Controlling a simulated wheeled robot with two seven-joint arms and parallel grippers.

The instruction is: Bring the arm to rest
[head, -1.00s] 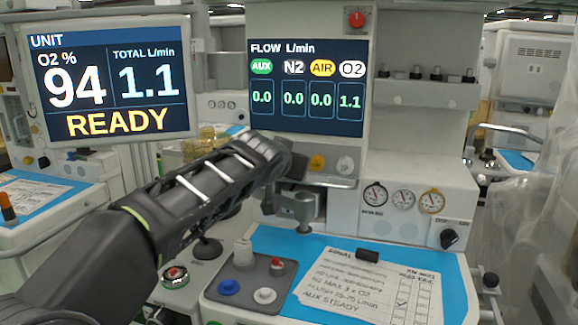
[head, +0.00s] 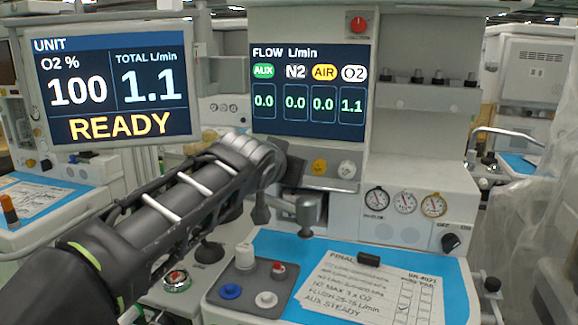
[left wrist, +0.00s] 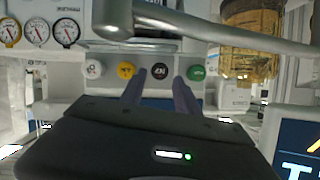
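My left arm (head: 185,195) reaches in from the left of the head view, its wrist in front of the flow panel's knob row. It hides the left part of that row and my fingers. In the left wrist view, which sees the machine upside down, my left gripper (left wrist: 160,84) is open. Its two fingers are apart, with the black N2 knob (left wrist: 160,72) showing between their tips and gaps on both sides. White (left wrist: 93,69), yellow (left wrist: 127,70) and green (left wrist: 197,73) knobs sit beside it. My right gripper is not in view.
The flow screen (head: 308,90) reads AUX 0.0, N2 0.0, AIR 0.0, O2 1.1. The unit screen (head: 108,85) reads O2 100, total 1.1, READY. A metal post (head: 306,212) projects below the knobs. A grey tray (head: 228,305) and a paper card (head: 372,288) lie lower down.

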